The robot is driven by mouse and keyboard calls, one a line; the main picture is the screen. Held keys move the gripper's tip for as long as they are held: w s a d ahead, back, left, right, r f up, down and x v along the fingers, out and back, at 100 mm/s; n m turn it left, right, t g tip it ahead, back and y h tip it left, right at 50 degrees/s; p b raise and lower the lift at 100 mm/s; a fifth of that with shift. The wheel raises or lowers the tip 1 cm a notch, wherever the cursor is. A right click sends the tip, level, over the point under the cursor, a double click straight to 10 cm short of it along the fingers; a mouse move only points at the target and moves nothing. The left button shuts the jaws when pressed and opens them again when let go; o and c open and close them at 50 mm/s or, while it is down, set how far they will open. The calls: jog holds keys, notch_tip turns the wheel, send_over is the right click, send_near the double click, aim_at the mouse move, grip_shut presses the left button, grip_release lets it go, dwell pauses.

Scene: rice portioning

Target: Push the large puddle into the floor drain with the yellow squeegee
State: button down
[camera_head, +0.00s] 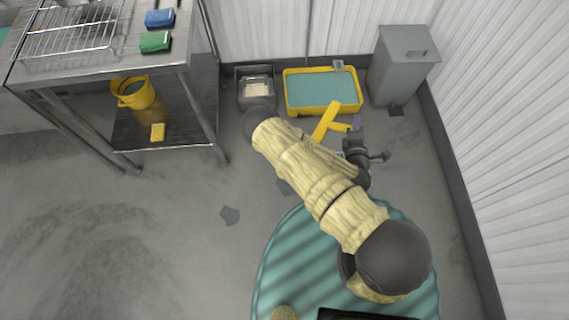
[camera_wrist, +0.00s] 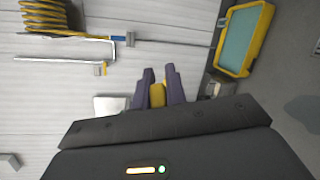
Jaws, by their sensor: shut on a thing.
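The yellow squeegee (camera_head: 325,121) is in front of the yellow tray in the head view, partly overlapping its edge. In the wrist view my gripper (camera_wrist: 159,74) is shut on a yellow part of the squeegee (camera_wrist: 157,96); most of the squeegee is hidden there. I cannot make out the floor drain with certainty.
The yellow tray (camera_head: 291,110) of teal liquid stands by the back wall, between a grey container (camera_head: 243,93) and a grey bin (camera_head: 400,75). A steel table (camera_head: 185,62) is at left. A hose (camera_wrist: 50,16) hangs on the wall.

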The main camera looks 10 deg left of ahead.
jog(key=w+a+f+n+g+y+b, duration=0.1)
jog(key=a+f+b, duration=0.7)
jog(key=f+b, duration=1)
jog(key=w+a+f+n+g+y+b, duration=0.1)
jog(key=w+a+f+n+y+b, duration=0.3)
jog(key=f+b, duration=1.5)
jog(key=w+a+f+n+g+y+b, duration=0.1)
jog(key=w+a+f+y+b, duration=0.4)
jog(key=a+f+b, duration=0.7)
notch_tip(320, 180, down, 14)
jog(key=n+b, duration=0.1)
jog(key=b, duration=0.6)
jog(key=shift+w+a, duration=0.4)
notch_tip(320, 180, down, 8)
jog(key=b, duration=0.7)
jog(key=shift+r, duration=0.25)
jog(key=shift+f+b, duration=0.6)
jog(key=shift+f, duration=0.55)
jog(key=shift+d, duration=0.15)
